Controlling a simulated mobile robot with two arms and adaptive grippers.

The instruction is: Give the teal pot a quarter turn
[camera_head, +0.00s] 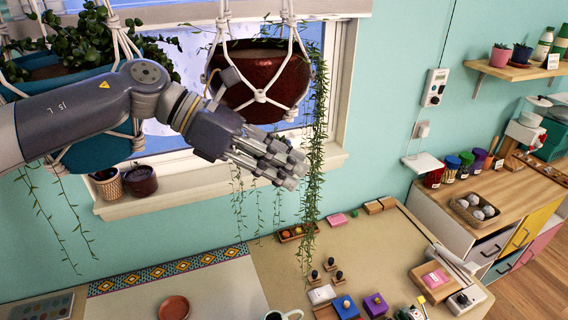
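The teal pot (98,154) hangs in white cords at the upper left, in front of the window, with a leafy green plant in it. My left arm crosses in front and hides its middle; its rim shows above the arm and its rounded underside below. My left gripper (292,169) is well to the right of the teal pot, just below a red-brown hanging pot (262,82). Its fingers point right and slightly down and look close together, with no object seen between them; their opening is unclear from this angle. My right gripper is out of view.
Trailing vines (314,150) hang beside the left gripper. Two small pots, one woven (108,184) and one dark (141,181), stand on the windowsill (190,187). Below is a table (372,250) with stamps, blocks and a terracotta dish (173,309). Shelves stand at right.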

